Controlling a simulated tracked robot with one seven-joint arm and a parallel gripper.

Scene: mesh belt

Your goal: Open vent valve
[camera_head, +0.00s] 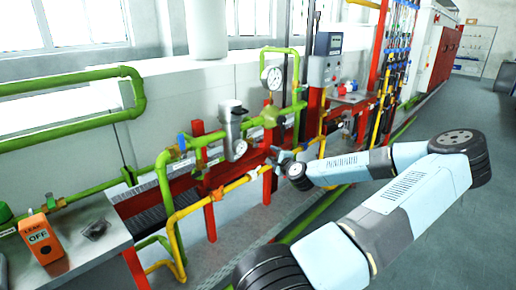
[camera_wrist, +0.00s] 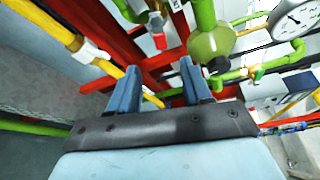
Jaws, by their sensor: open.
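My gripper (camera_head: 281,158) reaches in at the yellow pipe (camera_head: 240,184) and the red frame (camera_head: 205,180) in the head view. In the wrist view my gripper (camera_wrist: 160,82) has its two blue fingers apart, with nothing held between them. A small fitting with a red tip (camera_wrist: 159,40) lies beyond the fingers, apart from them. A green rounded body (camera_wrist: 212,45) on a green pipe is right of it, with a dark knob below. I cannot tell which part is the vent valve.
A pressure gauge (camera_head: 272,77) stands above the pipes. The yellow pipe (camera_wrist: 125,85) and red beams (camera_wrist: 90,30) crowd close around the fingers. The grey floor (camera_head: 440,220) at right is clear.

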